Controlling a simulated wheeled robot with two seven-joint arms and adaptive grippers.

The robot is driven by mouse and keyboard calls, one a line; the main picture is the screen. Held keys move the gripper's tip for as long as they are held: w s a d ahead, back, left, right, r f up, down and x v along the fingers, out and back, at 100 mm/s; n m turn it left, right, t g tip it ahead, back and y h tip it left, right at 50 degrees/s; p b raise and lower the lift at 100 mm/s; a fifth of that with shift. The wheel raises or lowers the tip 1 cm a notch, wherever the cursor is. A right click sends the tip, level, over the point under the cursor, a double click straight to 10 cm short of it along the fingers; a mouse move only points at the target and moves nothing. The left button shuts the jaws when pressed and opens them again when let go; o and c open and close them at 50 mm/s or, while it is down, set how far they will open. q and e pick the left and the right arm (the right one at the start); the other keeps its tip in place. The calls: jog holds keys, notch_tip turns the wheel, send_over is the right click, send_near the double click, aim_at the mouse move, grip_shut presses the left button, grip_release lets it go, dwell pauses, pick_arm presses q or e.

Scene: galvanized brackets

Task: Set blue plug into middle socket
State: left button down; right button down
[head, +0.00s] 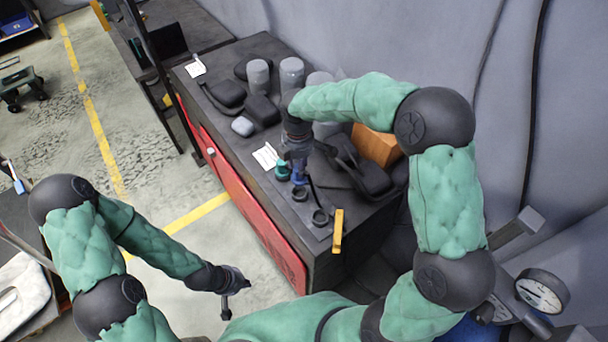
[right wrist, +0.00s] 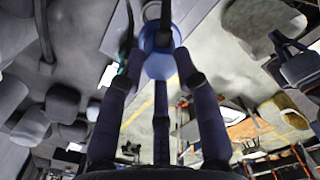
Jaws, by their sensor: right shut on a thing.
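The blue plug (head: 299,179) is in my right gripper (head: 298,166), which points down over the bench. In the right wrist view, the fingers close around the light-blue plug (right wrist: 159,62). Three sockets stand in a row. A teal plug (head: 282,171) is at the far one. The middle socket (head: 300,194) is a dark ring just below and in front of the blue plug; I cannot tell whether they touch. The near socket (head: 320,217) is dark and looks empty. My left gripper (head: 234,290) hangs in front of the bench, away from the sockets; its jaw opening is unclear.
A yellow block (head: 338,231) lies at the bench's near end. Black cases (head: 365,176) and a brown box (head: 375,145) are right of the sockets. Grey cylinders (head: 258,76) and more black cases stand behind. A white paper (head: 265,156) lies left of the gripper.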

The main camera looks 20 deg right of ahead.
jog(key=shift+w+d+f, duration=0.1)
jog(key=shift+w+f, duration=0.1)
jog(key=shift+w, duration=0.2)
jog(key=shift+f, duration=0.15)
jog(key=shift+f+b, duration=1.4)
jog(key=shift+f, duration=0.55)
jog(key=shift+f, duration=0.2)
jog(key=shift+f+b, duration=1.35)
jog(key=shift+f, duration=0.4)
jog(key=c, duration=0.8)
grip_release()
